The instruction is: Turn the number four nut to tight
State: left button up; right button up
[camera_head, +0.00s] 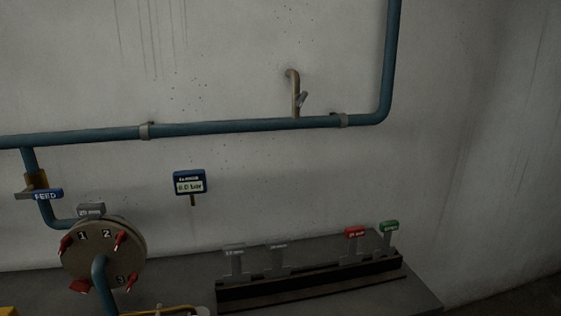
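A round tan flange cover (128,235) stands at the lower left with a blue pipe (101,280) coming out of its middle. Several red nuts or markers sit around its face, with the numbers 1, 2 and 3 legible beside three of them. A red piece (80,287) sits at the lower left of the face; no number four can be read, and the pipe may hide it. A grey tag (90,209) shows above the flange, its text too small to read surely. Neither of my grippers is in view.
A dark rack (310,288) on the grey bench (185,272) holds upright pieces with two grey tags, a red tag (354,232) and a green tag (389,226). A blue display (190,183) and FEED sign (47,195) are at left. A blue pipe (240,126) crosses the wall.

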aim_at(81, 285)
jog(key=u, duration=1.35)
jog(key=i+j, duration=0.1)
jog(key=j, duration=0.35)
jog(key=i+j, duration=0.15)
jog(key=j, duration=0.3)
jog(key=k+u, duration=0.05)
